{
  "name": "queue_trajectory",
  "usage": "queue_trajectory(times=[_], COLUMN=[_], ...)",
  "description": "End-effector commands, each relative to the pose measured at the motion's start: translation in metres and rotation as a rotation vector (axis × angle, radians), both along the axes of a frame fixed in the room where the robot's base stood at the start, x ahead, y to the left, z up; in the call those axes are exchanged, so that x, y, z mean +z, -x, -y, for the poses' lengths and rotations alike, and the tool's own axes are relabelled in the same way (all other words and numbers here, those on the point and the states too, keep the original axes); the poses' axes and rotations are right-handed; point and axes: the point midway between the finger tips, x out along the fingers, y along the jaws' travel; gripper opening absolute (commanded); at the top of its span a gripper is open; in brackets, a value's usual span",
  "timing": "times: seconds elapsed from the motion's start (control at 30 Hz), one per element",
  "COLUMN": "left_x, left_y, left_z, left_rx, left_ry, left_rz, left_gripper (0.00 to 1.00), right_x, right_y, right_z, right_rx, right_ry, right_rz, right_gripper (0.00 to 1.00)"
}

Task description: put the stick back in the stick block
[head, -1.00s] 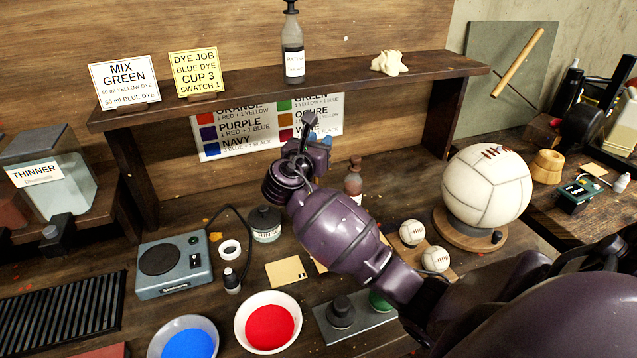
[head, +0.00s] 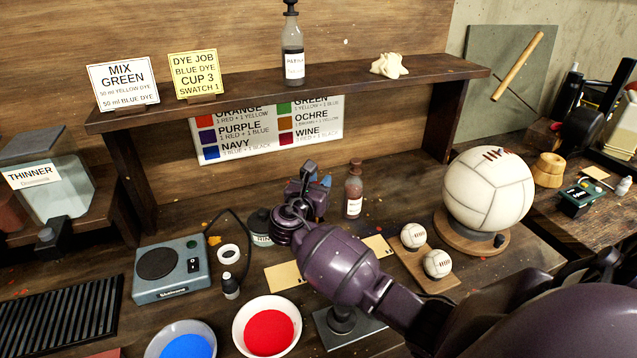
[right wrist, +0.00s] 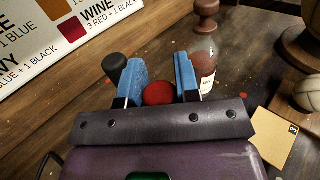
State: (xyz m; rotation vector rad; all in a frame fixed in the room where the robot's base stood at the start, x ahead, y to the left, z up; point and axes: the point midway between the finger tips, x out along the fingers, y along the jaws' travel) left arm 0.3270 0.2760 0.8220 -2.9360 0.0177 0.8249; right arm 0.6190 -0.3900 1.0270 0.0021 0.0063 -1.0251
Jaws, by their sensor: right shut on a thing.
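My right gripper (head: 318,187) hangs low over the bench, in front of the colour chart. In the right wrist view its blue fingers (right wrist: 158,80) are closed around a red, rounded thing (right wrist: 158,93). I take this for the stick, seen nearly end-on; its length is hidden. A black rounded piece (right wrist: 116,68) shows just outside the left finger; I cannot tell what it belongs to. I cannot make out the stick block in either view; my right arm and hand may hide it. My left gripper is not in view.
A brown stoppered bottle (head: 353,190) stands close right of the gripper. A dark jar (head: 260,228) is at its left. Bowls of red dye (head: 268,328) and blue dye (head: 186,345) stand in front. Two small balls (head: 437,264) lie at the right. The shelf (head: 400,80) runs above.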

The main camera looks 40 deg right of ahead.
Motion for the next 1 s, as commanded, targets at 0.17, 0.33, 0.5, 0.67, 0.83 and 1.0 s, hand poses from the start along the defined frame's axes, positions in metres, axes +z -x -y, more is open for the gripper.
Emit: queue_trajectory(times=[0.17, 0.33, 0.5, 0.67, 0.83, 1.0], left_x=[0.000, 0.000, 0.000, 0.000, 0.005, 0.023], left_y=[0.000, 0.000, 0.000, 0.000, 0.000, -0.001], left_z=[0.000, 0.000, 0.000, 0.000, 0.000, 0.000], left_rx=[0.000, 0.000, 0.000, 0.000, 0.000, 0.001], left_ry=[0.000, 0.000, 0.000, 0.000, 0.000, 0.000], left_rz=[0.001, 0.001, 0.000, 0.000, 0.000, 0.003], left_gripper=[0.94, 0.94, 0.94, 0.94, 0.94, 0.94], right_x=[-0.001, -0.002, -0.002, -0.002, 0.002, 0.005], right_y=[0.000, 0.000, 0.000, 0.000, 0.004, 0.017], right_z=[0.000, 0.000, 0.000, 0.000, -0.006, -0.028], right_rx=[0.000, 0.000, 0.000, 0.000, 0.001, 0.001], right_ry=[0.000, 0.000, 0.000, 0.000, -0.001, -0.002], right_rz=[0.000, 0.000, 0.000, 0.000, -0.001, 0.000], right_gripper=[0.06, 0.45, 0.55, 0.55, 0.55, 0.55])
